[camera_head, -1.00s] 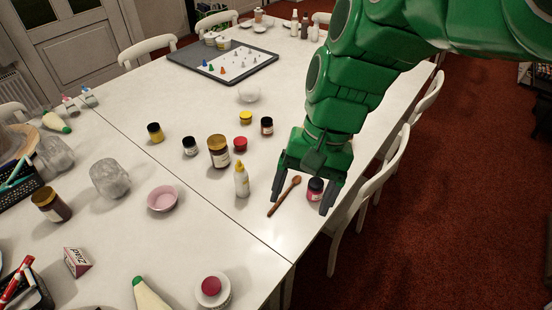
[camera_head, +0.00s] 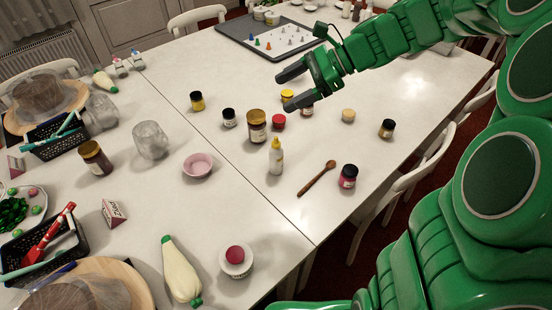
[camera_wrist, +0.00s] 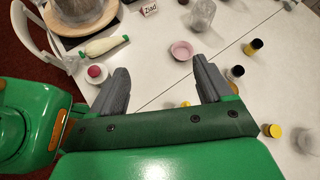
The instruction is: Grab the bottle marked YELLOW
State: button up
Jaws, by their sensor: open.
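No label reads clearly as YELLOW. A small bottle with yellow contents and a black lid (camera_head: 197,101) stands upright left of the other jars in the head view. A like bottle (camera_wrist: 252,47) shows at the upper right of the wrist view, right of the fingers. Another black-lidded bottle with a yellowish label (camera_head: 387,128) stands near the table's right edge. My gripper (camera_head: 286,90) is open and empty above the table, to the right of the yellow bottle. In the wrist view my gripper (camera_wrist: 161,66) has its fingers apart with bare table between them.
A brown jar (camera_head: 257,127), a black-lidded jar (camera_head: 229,118) and a red lid (camera_head: 278,122) cluster below the gripper.

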jog(key=w+d+f+m+t+y, duration=0.2)
jog(key=w+m, duration=0.2)
jog(key=w, duration=0.5)
send_near(271, 157)
notch_tip(271, 157, down, 3)
jog(key=w+a, duration=0.2)
jog(key=a, duration=0.1)
jog(key=shift+x, duration=3.45)
jog(key=shift+f, duration=0.1)
jog(key=c, duration=1.1)
